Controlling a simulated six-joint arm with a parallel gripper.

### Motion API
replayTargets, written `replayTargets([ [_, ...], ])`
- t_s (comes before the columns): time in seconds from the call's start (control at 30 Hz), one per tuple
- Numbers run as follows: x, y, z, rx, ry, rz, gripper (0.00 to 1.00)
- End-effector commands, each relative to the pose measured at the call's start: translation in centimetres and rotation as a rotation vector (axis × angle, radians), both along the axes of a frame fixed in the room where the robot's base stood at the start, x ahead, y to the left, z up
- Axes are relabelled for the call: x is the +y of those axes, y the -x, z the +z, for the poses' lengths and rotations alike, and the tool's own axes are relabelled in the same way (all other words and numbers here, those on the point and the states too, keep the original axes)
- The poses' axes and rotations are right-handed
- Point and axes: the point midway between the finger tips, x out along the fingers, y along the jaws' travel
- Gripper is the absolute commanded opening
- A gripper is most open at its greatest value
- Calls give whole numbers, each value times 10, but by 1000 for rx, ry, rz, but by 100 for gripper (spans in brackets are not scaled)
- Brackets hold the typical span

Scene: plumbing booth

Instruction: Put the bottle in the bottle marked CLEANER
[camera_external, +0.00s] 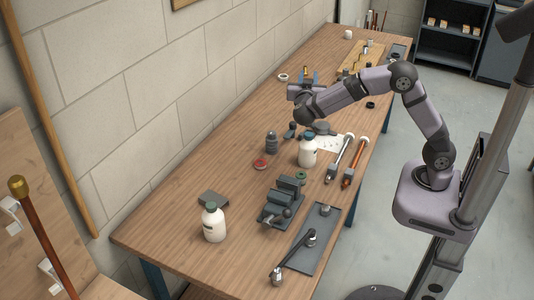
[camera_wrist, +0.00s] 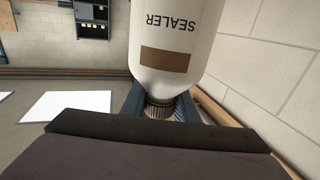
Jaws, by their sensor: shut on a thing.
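In the wrist view, a white bottle (camera_wrist: 175,35) with a brown patch is marked SEALER, its lettering upside down in the picture. My gripper (camera_wrist: 160,103) is shut on its dark ribbed neck, between blue-grey fingers; the far end of the bottle is out of frame. In the outside view, a white bottle (camera_external: 307,153) stands upright mid-table, close to my wrist.
The wooden table (camera_external: 175,228) runs along a block wall.

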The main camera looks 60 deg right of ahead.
Motion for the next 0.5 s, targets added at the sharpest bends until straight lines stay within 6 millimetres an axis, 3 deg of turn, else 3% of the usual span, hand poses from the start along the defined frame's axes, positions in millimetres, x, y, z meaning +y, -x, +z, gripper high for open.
replayTargets([
  [0.1, -13, 11, 6, -3, 1, -47, 0],
  [0.3, -19, 16, 6, -3, 1, -69, 0],
  [0.5, -18, 16, -10, 2, 3, -68, 0],
])
